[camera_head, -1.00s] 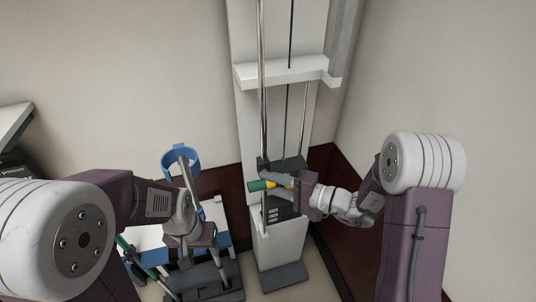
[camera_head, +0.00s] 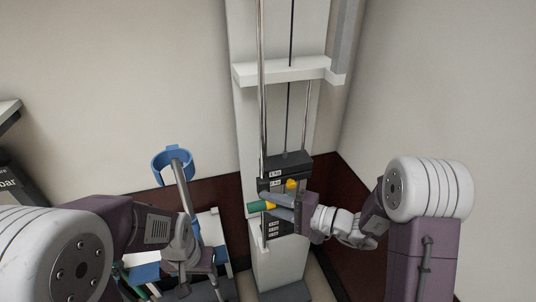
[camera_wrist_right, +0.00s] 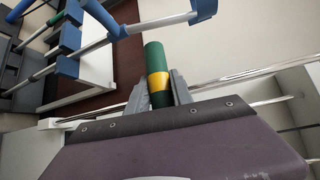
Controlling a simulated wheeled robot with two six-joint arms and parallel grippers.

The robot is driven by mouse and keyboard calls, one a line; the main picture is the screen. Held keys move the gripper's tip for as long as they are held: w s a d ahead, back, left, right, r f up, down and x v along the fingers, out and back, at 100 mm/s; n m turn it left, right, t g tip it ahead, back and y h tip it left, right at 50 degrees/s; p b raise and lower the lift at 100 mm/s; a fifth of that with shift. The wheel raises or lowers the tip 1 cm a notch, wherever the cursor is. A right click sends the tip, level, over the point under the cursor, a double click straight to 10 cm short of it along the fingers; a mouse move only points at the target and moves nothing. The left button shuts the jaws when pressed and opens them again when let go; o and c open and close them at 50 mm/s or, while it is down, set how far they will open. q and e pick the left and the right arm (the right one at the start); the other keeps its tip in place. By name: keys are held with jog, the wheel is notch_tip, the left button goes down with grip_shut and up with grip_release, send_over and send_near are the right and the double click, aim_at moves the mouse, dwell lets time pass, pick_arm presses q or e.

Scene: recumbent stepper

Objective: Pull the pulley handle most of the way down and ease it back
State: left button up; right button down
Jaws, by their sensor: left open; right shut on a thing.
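The pulley handle, a green grip with a yellow band (camera_wrist_right: 155,75), sits between the fingers of my right gripper (camera_wrist_right: 160,88) in the right wrist view. In the head view, the green end of the handle (camera_head: 258,205) sticks out left of my right gripper (camera_head: 278,207), which is shut on it in front of the dark weight stack (camera_head: 283,166). The gripper hides part of the stack. A small yellow piece (camera_head: 291,185) shows just above the fingers. My left gripper (camera_head: 200,278) is open, low at the left, apart from the handle.
The white pulley tower (camera_head: 247,110) has chrome rods and a white crossbar (camera_head: 285,71). A blue cuff on a pole (camera_head: 173,165) stands near my left arm. A dark red wall panel (camera_head: 340,195) lies behind, and a plain wall is at the right.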

pick_arm(q)
jog(key=shift+f+b, duration=2.15)
jog(key=shift+f, duration=0.45)
pick_arm(e)
jog(key=shift+f, duration=2.35)
jog(key=shift+s+r+p, duration=0.1)
jog(key=shift+r+p, duration=1.55)
jog(key=shift+r, duration=0.9)
pick_arm(q)
jog(key=shift+r+p, duration=0.65)
jog(key=shift+r, duration=1.6)
pick_arm(e)
jog(key=shift+r, duration=1.25)
pick_arm(q)
jog(key=shift+r+p, duration=2)
pick_arm(e)
jog(key=shift+r, duration=3.5)
pick_arm(q)
jog(key=shift+r+p, duration=1.95)
pick_arm(e)
notch_tip(320, 180, up, 7)
